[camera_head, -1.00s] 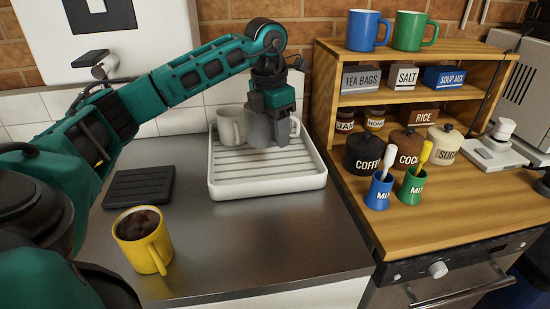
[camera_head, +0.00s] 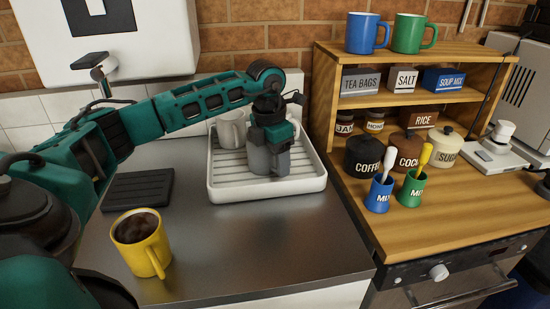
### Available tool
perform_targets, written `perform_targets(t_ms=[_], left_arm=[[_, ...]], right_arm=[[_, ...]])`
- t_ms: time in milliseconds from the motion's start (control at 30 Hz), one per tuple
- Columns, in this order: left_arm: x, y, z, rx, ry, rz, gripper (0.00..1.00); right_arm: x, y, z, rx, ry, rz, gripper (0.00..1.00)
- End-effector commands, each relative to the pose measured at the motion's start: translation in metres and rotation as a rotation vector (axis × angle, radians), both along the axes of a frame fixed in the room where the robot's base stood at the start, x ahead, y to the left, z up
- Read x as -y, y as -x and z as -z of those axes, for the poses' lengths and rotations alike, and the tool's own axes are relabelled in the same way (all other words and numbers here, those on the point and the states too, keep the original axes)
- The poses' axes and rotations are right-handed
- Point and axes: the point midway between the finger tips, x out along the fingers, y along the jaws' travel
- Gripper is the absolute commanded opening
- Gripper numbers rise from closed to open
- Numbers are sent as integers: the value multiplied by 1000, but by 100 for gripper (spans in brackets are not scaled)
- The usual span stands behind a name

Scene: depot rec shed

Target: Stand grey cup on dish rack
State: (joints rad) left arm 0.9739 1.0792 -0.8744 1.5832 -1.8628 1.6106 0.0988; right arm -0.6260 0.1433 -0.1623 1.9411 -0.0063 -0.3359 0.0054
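The grey cup (camera_head: 259,160) is in the left part of my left gripper's grasp, low over the dish rack. My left gripper (camera_head: 270,155) points down and is shut on the cup, hiding much of it. The cup looks upright; its base is at or just above the ribbed floor, and I cannot tell if it touches. The white dish rack (camera_head: 270,191) lies on the steel counter. My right gripper is out of view.
A pale mug (camera_head: 230,129) stands in the rack, close left of the gripper. A yellow mug (camera_head: 142,244) with dark drink stands front left, near a black ribbed mat (camera_head: 138,189). A wooden shelf (camera_head: 322,110) with jars stands right of the rack. The counter's front middle is clear.

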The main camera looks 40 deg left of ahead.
Motion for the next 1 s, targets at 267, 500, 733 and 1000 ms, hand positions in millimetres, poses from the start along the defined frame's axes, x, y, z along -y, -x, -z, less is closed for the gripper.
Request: perform_targets(t_ms=[267,500,733,1000], left_arm=[[0,0,0,0,0,0,73],[0,0,-13,4,0,0,73],[-1,6,-60,6,0,0,73],[-2,11,-108,3,1,1,73]], right_arm=[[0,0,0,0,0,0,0],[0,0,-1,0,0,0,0],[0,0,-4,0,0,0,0],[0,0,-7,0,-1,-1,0]])
